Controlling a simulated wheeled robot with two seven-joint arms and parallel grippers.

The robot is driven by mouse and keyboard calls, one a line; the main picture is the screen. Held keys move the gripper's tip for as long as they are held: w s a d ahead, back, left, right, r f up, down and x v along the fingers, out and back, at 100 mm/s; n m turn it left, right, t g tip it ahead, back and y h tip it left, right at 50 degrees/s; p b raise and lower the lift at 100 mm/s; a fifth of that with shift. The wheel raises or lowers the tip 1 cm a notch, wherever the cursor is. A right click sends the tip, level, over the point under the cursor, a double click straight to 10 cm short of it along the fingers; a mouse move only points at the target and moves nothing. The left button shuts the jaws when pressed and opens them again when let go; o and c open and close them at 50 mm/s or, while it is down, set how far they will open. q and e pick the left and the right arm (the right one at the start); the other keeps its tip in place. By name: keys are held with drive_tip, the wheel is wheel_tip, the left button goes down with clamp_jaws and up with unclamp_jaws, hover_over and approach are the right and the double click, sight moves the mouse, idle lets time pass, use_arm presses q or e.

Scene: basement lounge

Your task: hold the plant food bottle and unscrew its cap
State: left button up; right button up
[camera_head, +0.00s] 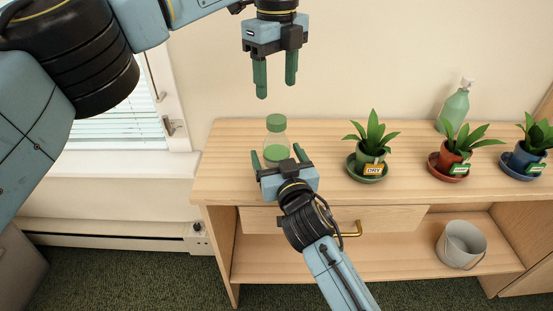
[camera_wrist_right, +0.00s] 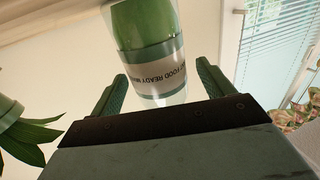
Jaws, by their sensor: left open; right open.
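The plant food bottle (camera_head: 277,140) stands upright on the cabinet top, clear with green contents and a label. Its green cap (camera_head: 276,122) is on top. In the right wrist view the bottle (camera_wrist_right: 150,45) shows its printed label, upside down, beyond and between the fingers. My right gripper (camera_head: 278,157) is open at the bottle's near side, its fingers spread to either side; I cannot tell whether they touch it. My left gripper (camera_head: 276,90) is open and empty, fingers pointing down, above the cap with a gap between.
Potted plants in a green pot (camera_head: 371,158), a red pot (camera_head: 454,160) and a blue pot (camera_head: 526,158) stand to the right. A green pump bottle (camera_head: 455,108) stands behind them. A grey bucket (camera_head: 461,244) is on the lower shelf. The cabinet top (camera_head: 228,170) is clear left of the bottle.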

drive_tip(key=shift+x, duration=1.55)
